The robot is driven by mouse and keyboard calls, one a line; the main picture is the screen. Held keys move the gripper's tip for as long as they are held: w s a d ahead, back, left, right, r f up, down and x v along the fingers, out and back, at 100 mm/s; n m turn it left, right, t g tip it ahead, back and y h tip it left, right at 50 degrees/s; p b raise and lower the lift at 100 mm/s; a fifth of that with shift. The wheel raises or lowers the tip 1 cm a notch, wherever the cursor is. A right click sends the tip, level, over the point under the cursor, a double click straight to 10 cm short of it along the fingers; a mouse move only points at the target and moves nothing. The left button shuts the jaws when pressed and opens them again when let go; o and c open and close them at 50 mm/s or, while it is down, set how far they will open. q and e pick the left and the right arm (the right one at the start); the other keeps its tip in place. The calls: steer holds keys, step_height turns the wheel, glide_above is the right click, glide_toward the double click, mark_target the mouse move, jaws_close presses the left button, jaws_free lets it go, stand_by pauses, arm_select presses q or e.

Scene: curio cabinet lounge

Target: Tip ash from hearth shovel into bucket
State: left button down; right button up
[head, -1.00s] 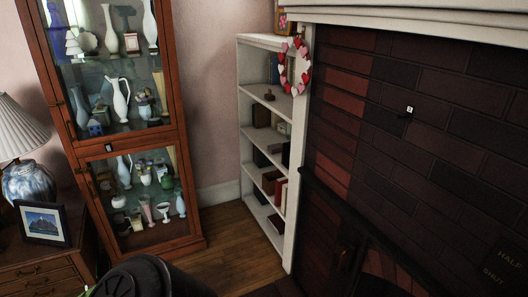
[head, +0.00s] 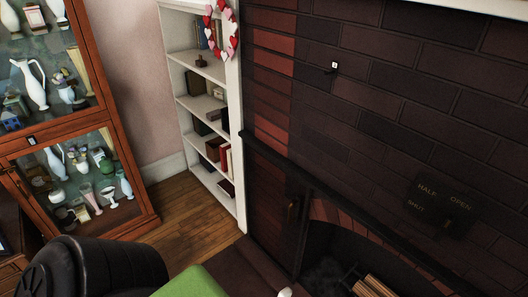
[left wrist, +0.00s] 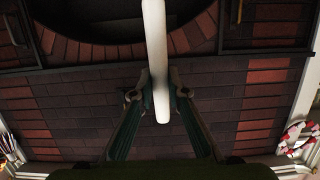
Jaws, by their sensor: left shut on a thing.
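My left gripper (left wrist: 161,92) is shut on a long pale rod (left wrist: 154,35), which looks like the hearth shovel's handle. The rod runs from the top edge of the left wrist view down between the fingers. Its far end is out of frame, so I see no shovel pan or ash. A small pale tip (head: 285,292) shows at the bottom edge of the head view and may be the same rod. I see no bucket in either view. My right gripper is in neither view.
The dark brick fireplace (head: 400,110) fills the right side, with logs (head: 376,286) in its opening and a damper plate (head: 440,205) above. A white bookcase (head: 241,165) and a glass curio cabinet (head: 140,190) stand left. Some wooden floor (head: 195,210) is clear between them.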

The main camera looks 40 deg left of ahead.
arm_select(q)
steer(key=w+d+f+g+b, duration=0.1)
steer(key=w+f+g+b, duration=0.2)
steer(key=w, duration=1)
steer(key=w+d+f+g+b, duration=0.1)
steer(key=w+f+g+b, duration=0.2)
steer(key=w+f, duration=0.4)
steer(key=w+d+f+g+b, duration=0.1)
steer(key=w+f+g+b, duration=0.2)
steer(key=w, duration=1.6)
steer(key=shift+w+f+y+b, duration=0.15)
steer(key=shift+f+y+b, duration=0.15)
steer(key=shift+f+b, duration=0.85)
steer(key=shift+d, duration=0.1)
